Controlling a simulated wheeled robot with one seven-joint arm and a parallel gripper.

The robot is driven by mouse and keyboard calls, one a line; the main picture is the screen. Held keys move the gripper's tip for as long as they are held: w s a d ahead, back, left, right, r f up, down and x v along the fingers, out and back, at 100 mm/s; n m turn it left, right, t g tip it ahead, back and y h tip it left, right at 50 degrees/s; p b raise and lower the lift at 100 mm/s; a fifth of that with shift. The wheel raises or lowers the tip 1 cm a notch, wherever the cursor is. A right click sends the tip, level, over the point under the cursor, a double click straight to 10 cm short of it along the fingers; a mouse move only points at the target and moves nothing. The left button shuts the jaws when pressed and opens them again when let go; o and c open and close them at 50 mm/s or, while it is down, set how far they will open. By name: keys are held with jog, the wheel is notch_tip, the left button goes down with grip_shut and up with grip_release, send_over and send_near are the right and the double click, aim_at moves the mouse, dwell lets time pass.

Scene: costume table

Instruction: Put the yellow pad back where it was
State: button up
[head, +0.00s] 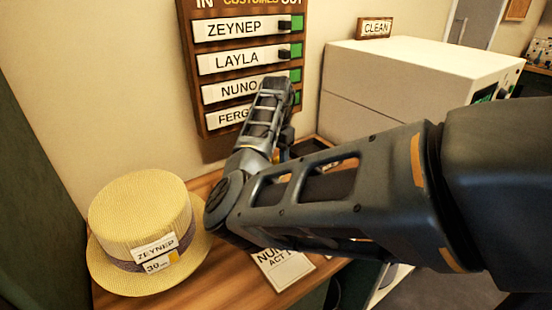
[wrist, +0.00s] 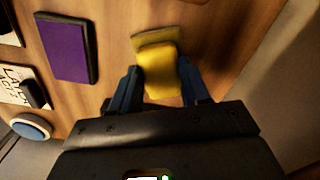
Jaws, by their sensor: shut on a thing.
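The yellow pad (wrist: 162,78) shows in the wrist view between the two fingers of my gripper (wrist: 160,86), which is shut on it. A paler yellow-tan edge shows at its far end. The pad is over the wooden surface (wrist: 112,70); I cannot tell whether it touches the wood. In the head view my arm covers that part of the table, and I cannot make out the pad there.
A purple pad (wrist: 66,48) lies left of the gripper, with a blue round thing (wrist: 30,127) nearer. In the head view, a straw hat (head: 145,215), a NUNO card (head: 283,272), a name board (head: 240,75) and a white machine (head: 400,85) surround my arm.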

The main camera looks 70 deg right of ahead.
aim_at(276, 164)
jog(key=o, duration=1.2)
jog(key=shift+f, duration=0.15)
jog(key=shift+c, duration=0.2)
notch_tip(276, 164, up, 12)
